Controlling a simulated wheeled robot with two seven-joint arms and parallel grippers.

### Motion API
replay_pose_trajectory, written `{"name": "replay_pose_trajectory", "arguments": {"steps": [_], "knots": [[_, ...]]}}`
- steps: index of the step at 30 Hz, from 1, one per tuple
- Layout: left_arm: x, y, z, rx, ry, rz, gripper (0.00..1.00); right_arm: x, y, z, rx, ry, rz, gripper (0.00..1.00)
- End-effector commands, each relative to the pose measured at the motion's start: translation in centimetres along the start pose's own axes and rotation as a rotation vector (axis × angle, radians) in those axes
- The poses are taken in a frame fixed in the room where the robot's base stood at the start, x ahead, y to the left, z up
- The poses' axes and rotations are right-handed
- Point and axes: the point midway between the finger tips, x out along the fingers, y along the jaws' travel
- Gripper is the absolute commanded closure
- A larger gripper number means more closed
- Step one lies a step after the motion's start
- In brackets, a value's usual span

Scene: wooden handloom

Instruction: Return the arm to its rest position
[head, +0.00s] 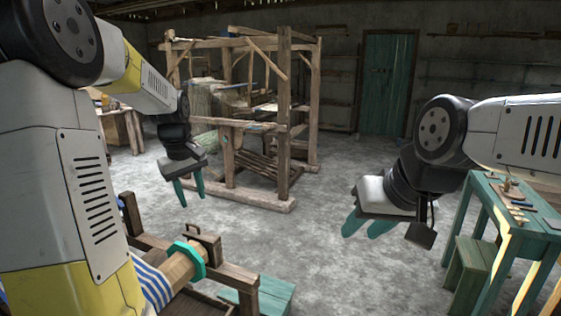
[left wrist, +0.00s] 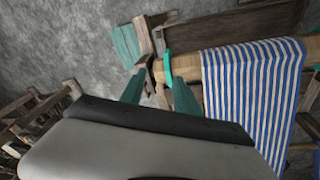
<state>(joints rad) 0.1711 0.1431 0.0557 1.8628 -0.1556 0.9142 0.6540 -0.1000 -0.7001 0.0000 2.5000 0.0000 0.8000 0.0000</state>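My left gripper (head: 188,192) hangs in the air in front of the wooden loom, its two teal fingers pointing down and apart. In the left wrist view its fingers (left wrist: 158,95) also stand apart with nothing held between them. My right gripper (head: 369,228) hangs over the open floor at right, its teal fingers apart and nothing visible between them. The wooden handloom (head: 285,125) stands behind the left gripper. A wooden roller with a teal ring (head: 190,262) and blue-and-white striped cloth (head: 150,283) lies on a frame below; the cloth also shows in the left wrist view (left wrist: 245,95).
A teal workbench (head: 515,215) with small tools stands at right, a green stool (head: 470,265) beside it. A teal bench (head: 268,297) is at the bottom. A teal door (head: 386,85) is in the back wall. The grey floor (head: 300,235) between the arms is clear.

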Motion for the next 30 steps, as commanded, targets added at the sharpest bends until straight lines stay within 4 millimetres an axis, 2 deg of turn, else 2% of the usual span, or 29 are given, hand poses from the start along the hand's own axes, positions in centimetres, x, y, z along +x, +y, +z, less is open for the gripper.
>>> {"name": "replay_pose_trajectory", "arguments": {"steps": [1,6,10,15,18,21,30], "knots": [[-2.2,-0.1,2.0,0.063,0.024,0.028,0.62,0.0,0.0,0.0,0.000,0.000,0.000,0.64],[-6.9,-1.0,8.6,0.277,0.091,0.109,0.62,0.0,0.0,0.0,0.000,0.000,0.000,0.64],[-9.1,-2.3,13.6,0.437,0.146,0.171,0.62,0.0,0.0,0.0,0.000,0.000,0.000,0.64],[-10.2,-4.3,19.1,0.613,0.213,0.238,0.62,0.0,0.0,0.0,0.000,0.000,0.000,0.64],[-10.2,-5.0,21.1,0.683,0.241,0.265,0.62,0.0,0.0,0.0,0.000,0.000,0.000,0.64],[-10.1,-5.5,22.3,0.722,0.258,0.279,0.62,0.0,0.0,0.0,0.000,0.000,0.000,0.64],[-10.0,-5.6,22.7,0.739,0.264,0.284,0.62,0.0,0.0,0.0,0.000,0.000,0.000,0.64]]}}
